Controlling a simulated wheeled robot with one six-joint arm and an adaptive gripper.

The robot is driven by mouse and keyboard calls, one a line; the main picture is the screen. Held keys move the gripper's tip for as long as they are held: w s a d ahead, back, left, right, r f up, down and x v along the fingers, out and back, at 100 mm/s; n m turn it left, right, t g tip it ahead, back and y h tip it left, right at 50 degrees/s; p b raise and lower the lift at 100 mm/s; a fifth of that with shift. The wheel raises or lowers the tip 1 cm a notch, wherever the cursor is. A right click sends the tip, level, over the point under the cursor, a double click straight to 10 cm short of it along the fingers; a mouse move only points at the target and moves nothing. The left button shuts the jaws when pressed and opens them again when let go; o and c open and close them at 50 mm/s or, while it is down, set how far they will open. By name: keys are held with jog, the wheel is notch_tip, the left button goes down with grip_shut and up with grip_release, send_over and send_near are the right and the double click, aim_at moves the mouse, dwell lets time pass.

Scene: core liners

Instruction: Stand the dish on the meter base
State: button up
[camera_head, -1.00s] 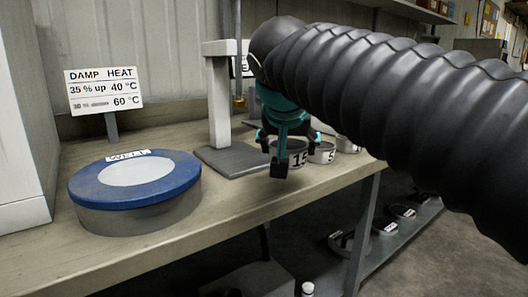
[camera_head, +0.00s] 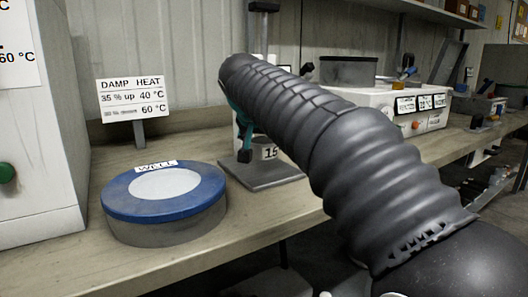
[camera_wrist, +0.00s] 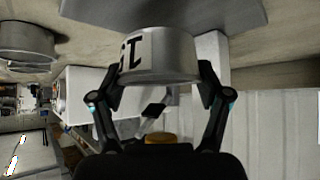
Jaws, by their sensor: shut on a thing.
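In the head view my gripper (camera_head: 244,140) is partly hidden behind my arm, which also covers the dish's right side.
A blue-topped round well (camera_head: 165,190) stands left of the base. A damp heat sign (camera_head: 132,98) is behind it. A meter post (camera_head: 258,32) rises at the base's back. Another grey dish (camera_wrist: 25,45) is at the wrist view's left. A white instrument box (camera_head: 400,110) stands to the right.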

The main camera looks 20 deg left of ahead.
aim_at(264, 153)
jog(key=shift+f+b, duration=0.3)
jog(key=shift+f, duration=1.3)
jog(key=shift+f, duration=0.1)
jog(key=shift+f, duration=0.1)
jog(key=o, duration=1.4)
jog(key=shift+c, duration=0.2)
jog(key=shift+s+r, duration=0.2)
jog(key=shift+r, duration=0.2)
jog(key=v, duration=1.1)
jog(key=shift+s+r+p, duration=0.15)
jog(key=shift+s+p, duration=0.05)
jog(key=shift+p, duration=0.2)
